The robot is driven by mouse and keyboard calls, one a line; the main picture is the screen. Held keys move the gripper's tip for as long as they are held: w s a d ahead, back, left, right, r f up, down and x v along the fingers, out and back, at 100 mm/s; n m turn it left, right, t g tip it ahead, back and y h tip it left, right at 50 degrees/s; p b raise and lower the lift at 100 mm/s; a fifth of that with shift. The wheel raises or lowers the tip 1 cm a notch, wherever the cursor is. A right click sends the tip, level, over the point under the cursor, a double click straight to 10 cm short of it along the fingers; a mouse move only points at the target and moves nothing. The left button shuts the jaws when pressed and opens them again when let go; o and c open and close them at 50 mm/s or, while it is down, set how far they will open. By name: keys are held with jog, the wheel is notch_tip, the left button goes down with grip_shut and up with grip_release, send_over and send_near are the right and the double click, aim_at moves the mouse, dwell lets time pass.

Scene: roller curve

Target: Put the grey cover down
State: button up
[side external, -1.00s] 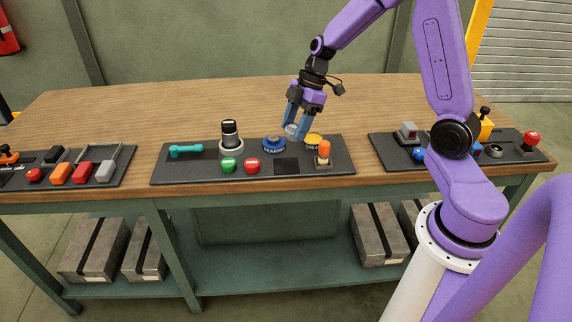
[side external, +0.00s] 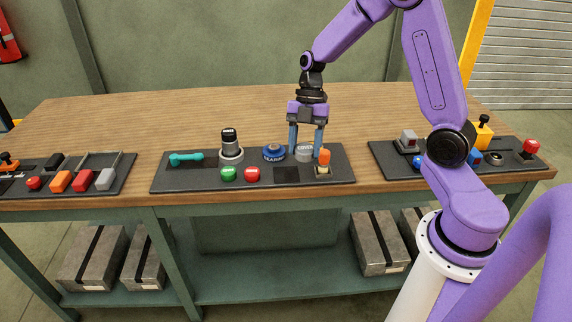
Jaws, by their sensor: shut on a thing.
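The grey cover (side external: 305,154) is a small round grey piece with lettering on its face. It is between the two blue fingers of my gripper (side external: 306,150), which is shut on it. The gripper points straight down over the right part of the middle dark panel (side external: 205,183). The cover is low, at about the panel's level. I cannot tell whether it touches what is beneath. The yellow lettered disc seen here earlier does not show now.
A blue lettered disc (side external: 274,152) lies just left of the gripper. An orange-topped switch (side external: 324,158) stands close on the right. Green (side external: 228,173) and red (side external: 252,173) buttons, a black-topped knob (side external: 231,143) and a teal handle (side external: 186,157) are further left.

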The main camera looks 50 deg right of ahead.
send_over(285, 178)
jog(key=d, duration=0.1)
jog(key=f, duration=0.6)
jog(key=shift+w+d+f, duration=0.2)
jog(key=shift+w, duration=0.1)
jog(key=shift+w+f, duration=0.15)
jog(key=shift+f, duration=1.5)
jog(key=shift+f, duration=0.1)
jog(key=o, duration=1.4)
